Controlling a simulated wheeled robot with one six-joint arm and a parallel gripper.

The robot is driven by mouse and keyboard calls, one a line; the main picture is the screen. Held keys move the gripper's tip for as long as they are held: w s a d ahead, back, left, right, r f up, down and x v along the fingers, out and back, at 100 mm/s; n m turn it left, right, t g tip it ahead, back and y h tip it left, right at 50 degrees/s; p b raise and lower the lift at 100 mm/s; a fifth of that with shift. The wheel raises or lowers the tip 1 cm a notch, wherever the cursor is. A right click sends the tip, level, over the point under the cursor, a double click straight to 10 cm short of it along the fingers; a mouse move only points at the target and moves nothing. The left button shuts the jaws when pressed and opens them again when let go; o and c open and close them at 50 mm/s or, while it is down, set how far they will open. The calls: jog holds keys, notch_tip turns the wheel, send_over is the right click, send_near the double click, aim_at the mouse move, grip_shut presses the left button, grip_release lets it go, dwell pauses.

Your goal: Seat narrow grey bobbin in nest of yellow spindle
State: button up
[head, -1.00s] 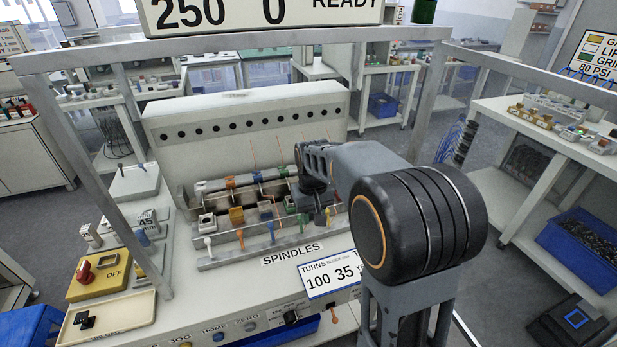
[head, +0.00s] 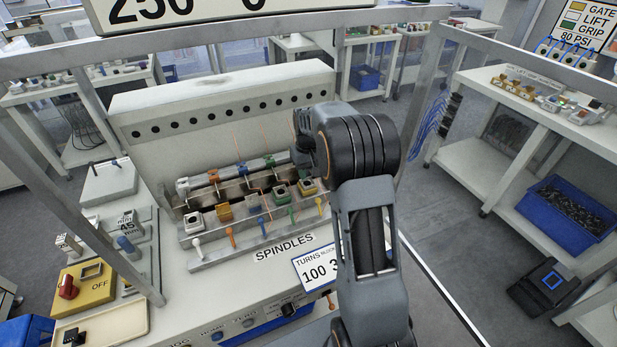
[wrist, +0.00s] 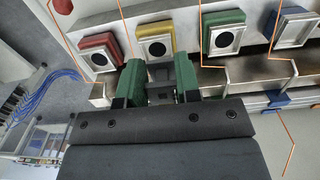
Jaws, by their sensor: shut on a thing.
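In the wrist view my gripper (wrist: 159,84) has green-padded fingers shut on a small grey piece, seemingly the narrow grey bobbin (wrist: 160,73); the fingers partly hide it. The yellow spindle's nest (wrist: 156,29), a yellow-rimmed block with a dark round centre, lies just beyond the fingertips, roughly in line with them. I cannot tell whether bobbin and nest touch. In the head view the yellow nest (head: 308,187) is near the right end of the spindle row, behind a yellow-tipped lever (head: 319,203). My arm hides the gripper and bobbin there.
In the wrist view a red nest (wrist: 102,52) and a green nest (wrist: 223,34) flank the yellow one, with thin orange wires close by. A blue nest (wrist: 293,27) is farther right. In the head view a frame post (head: 103,190) stands left of the spindle row.

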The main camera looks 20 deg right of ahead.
aim_at(309, 173)
jog(key=shift+w+d+f, duration=0.25)
jog(key=shift+w+f, duration=0.1)
jog(key=shift+f, duration=0.2)
jog(key=shift+w+d+f, duration=0.2)
jog(key=shift+w+f, duration=0.1)
jog(key=shift+f, duration=1.65)
